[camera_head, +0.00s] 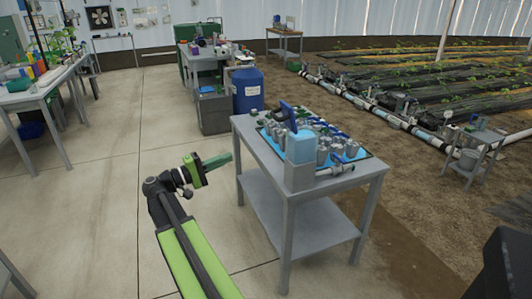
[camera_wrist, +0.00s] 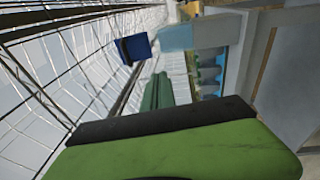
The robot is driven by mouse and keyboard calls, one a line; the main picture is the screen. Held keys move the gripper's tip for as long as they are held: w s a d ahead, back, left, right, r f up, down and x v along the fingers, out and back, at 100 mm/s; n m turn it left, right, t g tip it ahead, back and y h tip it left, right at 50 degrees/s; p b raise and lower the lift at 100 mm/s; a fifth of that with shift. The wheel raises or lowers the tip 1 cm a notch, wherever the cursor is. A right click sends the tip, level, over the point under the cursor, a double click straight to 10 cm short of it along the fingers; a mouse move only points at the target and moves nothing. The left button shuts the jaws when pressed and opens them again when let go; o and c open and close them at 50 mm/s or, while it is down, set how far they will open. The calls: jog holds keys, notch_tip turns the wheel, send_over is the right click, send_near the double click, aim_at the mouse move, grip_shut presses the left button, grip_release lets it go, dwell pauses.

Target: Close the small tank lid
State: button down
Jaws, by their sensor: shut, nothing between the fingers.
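The small tank (camera_head: 300,147) is a light blue box on a grey base at the near edge of a grey table. Its dark blue lid (camera_head: 288,114) stands raised and tilted above the tank's left side, so the tank is open. My gripper (camera_head: 229,158) is left of the tank, beside the table edge and apart from tank and lid. Its green fingers are shut and empty. In the wrist view, the lid (camera_wrist: 133,48) and the tank (camera_wrist: 175,38) appear sideways beyond the fingers (camera_wrist: 157,90).
The grey table (camera_head: 262,160) also bears several grey canisters (camera_head: 340,146) and blue piping behind the tank. A blue barrel (camera_head: 248,90) stands behind the table. The concrete floor (camera_head: 110,190) to the left is clear. Planted beds lie at right.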

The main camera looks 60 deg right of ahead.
notch_tip(320, 180, up, 4)
jog(key=s+d+m+g+h+b, duration=0.1)
jog(key=d+m+g+h+b, duration=0.1)
jog(key=g, duration=0.2)
jog(key=p, duration=0.6)
send_near(282, 120)
jog(key=w+d+r, duration=0.1)
jog(key=d+r, duration=0.1)
jog(key=d, duration=0.3)
jog(key=shift+s+d+r+p, duration=0.1)
jog(key=shift+s+d+p, duration=0.25)
jog(key=shift+d, duration=0.25)
